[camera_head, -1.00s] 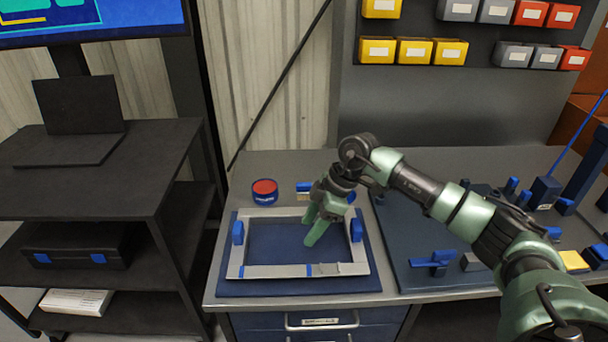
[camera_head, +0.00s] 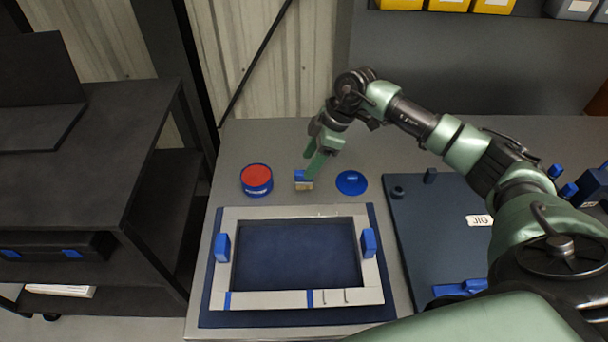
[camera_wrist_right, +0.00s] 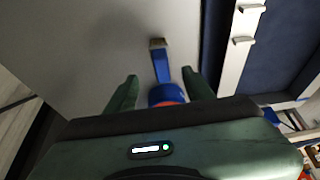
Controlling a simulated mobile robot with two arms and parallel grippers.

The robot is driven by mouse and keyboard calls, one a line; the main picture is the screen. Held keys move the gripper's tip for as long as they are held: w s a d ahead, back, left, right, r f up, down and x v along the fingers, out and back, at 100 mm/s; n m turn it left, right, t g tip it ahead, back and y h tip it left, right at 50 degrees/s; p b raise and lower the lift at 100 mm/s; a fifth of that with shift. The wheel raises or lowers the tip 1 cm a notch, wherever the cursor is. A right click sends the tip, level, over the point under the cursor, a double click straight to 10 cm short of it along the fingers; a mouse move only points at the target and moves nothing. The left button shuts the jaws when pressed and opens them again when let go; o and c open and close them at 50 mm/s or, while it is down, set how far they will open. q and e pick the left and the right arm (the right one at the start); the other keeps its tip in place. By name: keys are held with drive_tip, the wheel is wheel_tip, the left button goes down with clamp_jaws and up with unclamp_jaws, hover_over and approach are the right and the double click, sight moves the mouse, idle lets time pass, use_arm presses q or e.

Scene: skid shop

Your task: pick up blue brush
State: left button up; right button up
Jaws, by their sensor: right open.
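The blue brush (camera_head: 304,176) has a blue handle and a pale tan end. It is on the grey bench behind the frame, between a blue can with a red top (camera_head: 257,180) and a round blue lid (camera_head: 351,183). My right gripper (camera_head: 315,164) is open and points down at the brush, partly covering it. My left gripper is out of view.
A grey rectangular frame (camera_head: 265,299) with blue blocks lies on a dark blue mat (camera_head: 208,307) in front. A dark blue board (camera_head: 430,230) with parts is to the right. A black shelf unit (camera_head: 110,115) stands left. Bare bench lies behind the can.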

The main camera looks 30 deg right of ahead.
sight(303, 172)
drive_tip(key=x, duration=0.2)
drive_tip(key=p+x, duration=0.1)
drive_tip(key=x, duration=0.1)
drive_tip(key=shift+s+a+f, duration=0.15)
drive_tip(key=shift+f, duration=0.35)
clamp_jaws()
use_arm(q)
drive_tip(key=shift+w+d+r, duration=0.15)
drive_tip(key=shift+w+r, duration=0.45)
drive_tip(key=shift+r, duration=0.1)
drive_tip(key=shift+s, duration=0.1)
